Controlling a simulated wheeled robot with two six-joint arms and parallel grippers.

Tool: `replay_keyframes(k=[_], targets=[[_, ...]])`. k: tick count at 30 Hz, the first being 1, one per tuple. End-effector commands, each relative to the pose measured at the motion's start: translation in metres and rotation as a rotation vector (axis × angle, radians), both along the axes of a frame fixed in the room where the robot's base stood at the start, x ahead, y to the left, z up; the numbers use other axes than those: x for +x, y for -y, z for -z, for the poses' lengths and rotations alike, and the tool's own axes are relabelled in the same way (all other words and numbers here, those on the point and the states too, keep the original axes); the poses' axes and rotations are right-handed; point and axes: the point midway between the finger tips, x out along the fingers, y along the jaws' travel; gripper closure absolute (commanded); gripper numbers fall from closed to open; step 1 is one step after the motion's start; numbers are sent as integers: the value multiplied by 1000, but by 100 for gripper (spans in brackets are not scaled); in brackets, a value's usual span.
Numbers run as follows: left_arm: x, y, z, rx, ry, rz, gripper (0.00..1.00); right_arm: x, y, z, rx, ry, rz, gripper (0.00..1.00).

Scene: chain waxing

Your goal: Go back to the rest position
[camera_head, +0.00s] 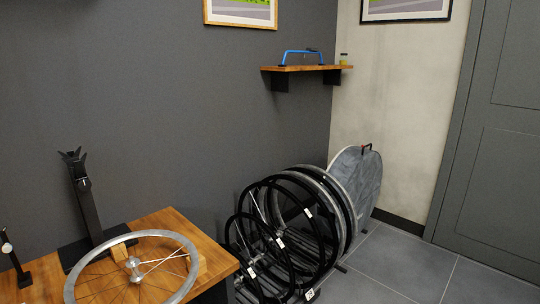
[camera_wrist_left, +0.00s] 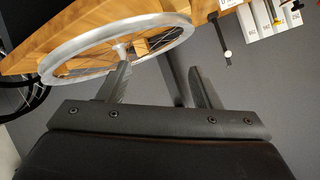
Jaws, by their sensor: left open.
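My left gripper (camera_wrist_left: 162,82) shows in the left wrist view with its two fingers wide apart and nothing between them. No gripper shows in the head view, and my right gripper is in neither view.
In the head view the workbench (camera_head: 215,254) stands at lower left with a spoked wheel (camera_head: 177,238) and a black stand (camera_head: 85,200). Several wheels (camera_head: 300,200) stand in a floor rack beside it. A wall shelf (camera_head: 305,68) holds a blue tool. Grey floor (camera_head: 400,262) is clear at right.

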Motion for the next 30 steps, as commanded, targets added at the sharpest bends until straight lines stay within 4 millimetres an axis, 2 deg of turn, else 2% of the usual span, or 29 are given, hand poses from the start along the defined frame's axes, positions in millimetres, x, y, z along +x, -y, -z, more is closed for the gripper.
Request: replay_keyframes(k=[1, 6, 12, 18, 21, 30], targets=[[-28, 1, 21, -42, -63, 10, 42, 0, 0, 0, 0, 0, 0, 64], [-110, 16, 70, -188, -248, 66, 42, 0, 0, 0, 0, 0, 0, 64], [-187, 37, 94, -321, -409, 130, 42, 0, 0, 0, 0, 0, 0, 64], [-243, 57, 101, -417, -521, 181, 42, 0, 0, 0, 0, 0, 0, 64], [-268, 66, 101, -461, -569, 206, 42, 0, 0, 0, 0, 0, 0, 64], [-255, 63, 170, -491, -611, 193, 42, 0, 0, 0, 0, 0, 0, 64]])
